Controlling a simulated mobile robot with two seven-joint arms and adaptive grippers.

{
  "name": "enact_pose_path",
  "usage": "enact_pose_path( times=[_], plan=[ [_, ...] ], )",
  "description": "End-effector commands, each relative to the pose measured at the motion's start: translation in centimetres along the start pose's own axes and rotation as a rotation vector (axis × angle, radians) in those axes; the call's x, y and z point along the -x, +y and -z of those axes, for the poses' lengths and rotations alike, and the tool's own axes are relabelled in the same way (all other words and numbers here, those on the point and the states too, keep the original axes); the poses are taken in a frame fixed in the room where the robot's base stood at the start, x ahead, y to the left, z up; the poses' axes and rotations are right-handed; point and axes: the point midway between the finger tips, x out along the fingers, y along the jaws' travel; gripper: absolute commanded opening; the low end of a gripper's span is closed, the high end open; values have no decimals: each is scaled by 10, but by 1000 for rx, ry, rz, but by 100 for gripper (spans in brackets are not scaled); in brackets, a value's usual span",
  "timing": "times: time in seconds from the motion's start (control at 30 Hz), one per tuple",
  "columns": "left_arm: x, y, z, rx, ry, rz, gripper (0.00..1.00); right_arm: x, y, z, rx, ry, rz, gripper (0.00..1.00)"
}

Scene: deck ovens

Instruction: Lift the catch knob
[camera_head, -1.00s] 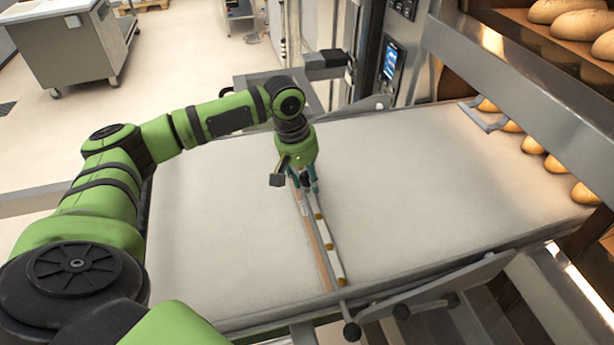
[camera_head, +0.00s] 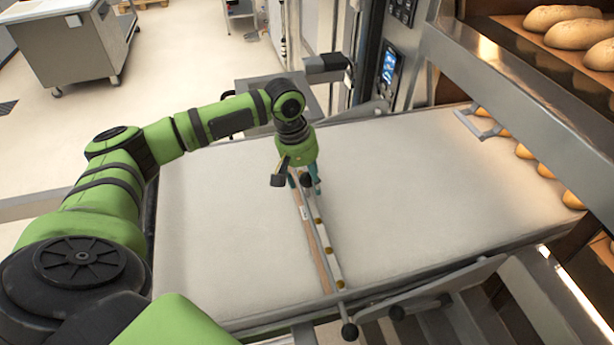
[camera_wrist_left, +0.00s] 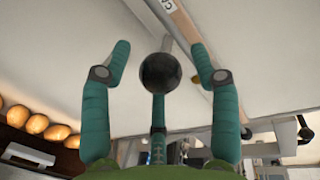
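A round black knob (camera_wrist_left: 160,73), taken to be the catch knob, shows in the left wrist view between the teal fingers of my left gripper (camera_wrist_left: 160,60). Gaps remain between the knob and both side fingers. A third finger stands below it in the picture, partly hidden behind it. In the head view the knob (camera_head: 306,180) is a small dark ball among the fingertips of my left gripper (camera_head: 304,184), at the far end of a rail strip (camera_head: 318,240) across the pale loader belt (camera_head: 410,200). The gripper points down and is open. My right gripper is not in view.
Another black knob on a lever (camera_head: 350,331) stands at the loader's front edge. Loaves (camera_head: 523,151) lie in the oven opening at right, with a metal handle (camera_head: 478,121) near it. A control panel (camera_head: 389,66) is behind. Most of the belt is bare.

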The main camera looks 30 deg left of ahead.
Motion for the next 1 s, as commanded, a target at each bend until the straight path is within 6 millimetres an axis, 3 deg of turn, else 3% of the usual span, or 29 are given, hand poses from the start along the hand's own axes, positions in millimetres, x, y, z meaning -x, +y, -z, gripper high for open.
enact_pose_path(
  times=[0.17, 0.27, 0.7, 1.0],
  plan=[
    [3, 0, 0, 0, -1, 0, 61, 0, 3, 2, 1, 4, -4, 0],
    [15, 0, 0, 0, 0, -1, 61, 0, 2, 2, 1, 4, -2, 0],
    [103, 0, 0, -1, 3, -2, 61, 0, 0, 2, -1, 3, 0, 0],
    [121, 0, -1, 0, 1, -1, 61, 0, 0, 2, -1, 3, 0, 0]
  ],
)
